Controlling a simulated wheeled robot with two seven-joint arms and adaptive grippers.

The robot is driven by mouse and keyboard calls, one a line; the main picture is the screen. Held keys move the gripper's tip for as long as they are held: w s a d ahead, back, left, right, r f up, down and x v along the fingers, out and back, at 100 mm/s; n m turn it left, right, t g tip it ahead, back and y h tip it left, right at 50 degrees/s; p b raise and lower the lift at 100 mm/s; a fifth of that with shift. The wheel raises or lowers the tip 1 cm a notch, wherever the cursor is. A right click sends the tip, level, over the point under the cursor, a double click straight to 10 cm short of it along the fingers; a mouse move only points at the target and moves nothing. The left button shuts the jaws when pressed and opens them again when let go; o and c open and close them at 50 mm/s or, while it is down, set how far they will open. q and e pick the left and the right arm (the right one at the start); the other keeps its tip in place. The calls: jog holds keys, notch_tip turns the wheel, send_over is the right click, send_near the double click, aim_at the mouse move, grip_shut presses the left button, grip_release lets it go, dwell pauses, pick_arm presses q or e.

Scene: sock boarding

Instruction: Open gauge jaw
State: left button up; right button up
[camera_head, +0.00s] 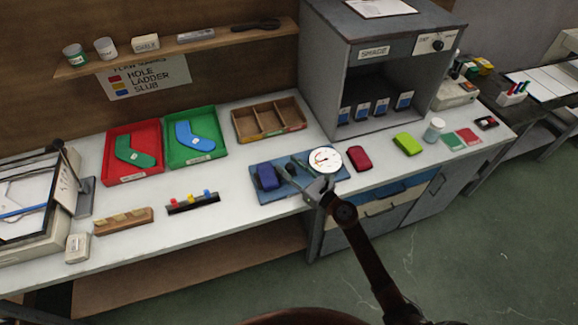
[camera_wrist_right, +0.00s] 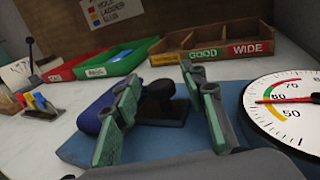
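The gauge sits on a blue base plate (camera_head: 262,194) near the front edge of the bench. A dark blue rolled item (camera_head: 267,177) lies on the plate's left part. The black jaw piece (camera_wrist_right: 160,101) is beside it. My right gripper (camera_head: 309,181) is over the plate's front, just below the dial. In the wrist view its green-padded fingers (camera_wrist_right: 165,88) are apart, with the black jaw piece seen between them; contact cannot be told. My left gripper is out of view.
Red (camera_head: 124,177) and green (camera_head: 205,160) trays with socks and a divided wooden box (camera_head: 279,133) stand behind. A red item (camera_head: 359,158) lies close to the dial's right. The grey shade cabinet (camera_head: 322,82) rises behind the gauge.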

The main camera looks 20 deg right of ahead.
grip_shut()
dwell(0.5)
